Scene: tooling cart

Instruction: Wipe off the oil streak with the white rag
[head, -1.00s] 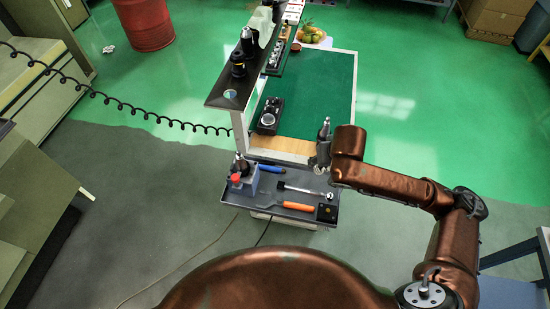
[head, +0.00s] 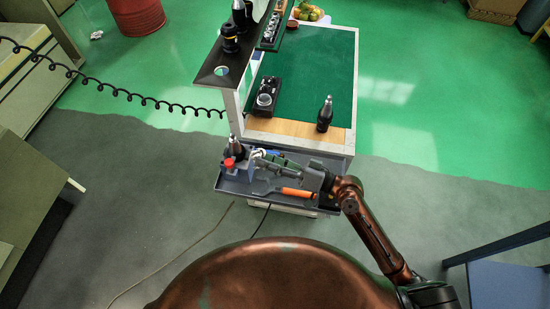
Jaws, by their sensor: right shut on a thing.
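The white rag (head: 259,11) shows as a pale patch at the top edge, on the dark raised shelf among black tool holders. I cannot make out an oil streak. My right gripper (head: 258,155) is over the back left of the grey tray, beside the tool holder in the blue block. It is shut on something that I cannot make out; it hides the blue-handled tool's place. My left gripper is not in view.
The grey tray (head: 228,186) bears an orange-handled tool (head: 298,193) and a blue block with a red knob (head: 229,163). A black tool holder (head: 325,115) stands at the table's front right. The green mat (head: 325,65) is largely clear. The shelf (head: 208,76) overhangs the table's left side.

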